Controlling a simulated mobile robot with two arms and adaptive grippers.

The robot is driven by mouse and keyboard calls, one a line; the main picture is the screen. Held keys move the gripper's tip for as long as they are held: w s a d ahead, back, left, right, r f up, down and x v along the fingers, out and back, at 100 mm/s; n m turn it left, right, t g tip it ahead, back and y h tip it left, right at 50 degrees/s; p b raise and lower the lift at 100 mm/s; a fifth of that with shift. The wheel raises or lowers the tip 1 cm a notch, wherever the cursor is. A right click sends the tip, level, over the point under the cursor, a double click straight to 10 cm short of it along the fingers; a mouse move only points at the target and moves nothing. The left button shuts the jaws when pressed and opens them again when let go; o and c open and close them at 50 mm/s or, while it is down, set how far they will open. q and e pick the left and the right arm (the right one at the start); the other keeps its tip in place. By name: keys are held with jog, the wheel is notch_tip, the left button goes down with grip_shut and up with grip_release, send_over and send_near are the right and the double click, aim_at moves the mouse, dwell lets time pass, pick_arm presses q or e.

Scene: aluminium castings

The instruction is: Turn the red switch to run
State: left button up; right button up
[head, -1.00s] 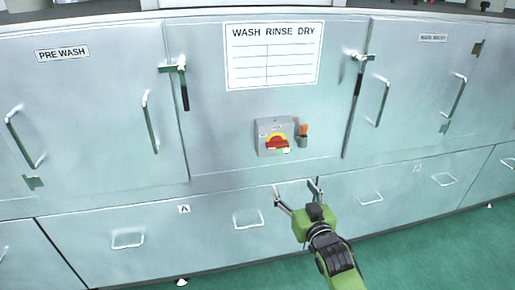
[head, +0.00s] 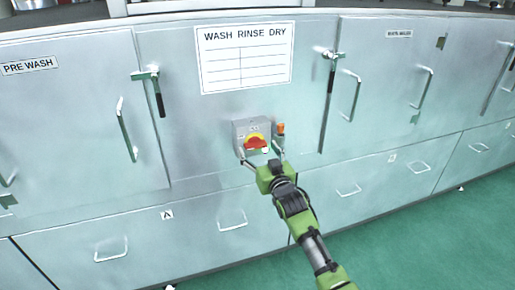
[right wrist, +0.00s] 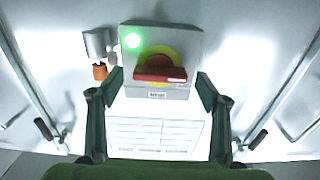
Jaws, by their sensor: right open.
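The red switch (head: 256,143) is a red handle on a yellow disc, on the front of a grey box (head: 241,127) fixed to the middle cabinet panel. In the right wrist view the red switch (right wrist: 160,74) lies crosswise over the yellow disc, with a lit green lamp (right wrist: 132,40) beside it. My right gripper (head: 259,158) is at the lower edge of the box. In the right wrist view my right gripper (right wrist: 160,88) is open, its fingers on either side of the switch and apart from it. Small labels on the box are unreadable. My left gripper is not in view.
An orange-tipped part in a grey holder (head: 281,138) sits close to the right of the box. A "WASH RINSE DRY" sign (head: 245,58) is above. Door latches (head: 329,75) and drawer handles (head: 232,222) stick out around. Green floor (head: 420,235) is clear at lower right.

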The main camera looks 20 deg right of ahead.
jog(key=shift+w+a, duration=0.1)
jog(key=shift+w, duration=0.55)
jog(key=shift+c, duration=0.3)
jog(key=c, duration=1)
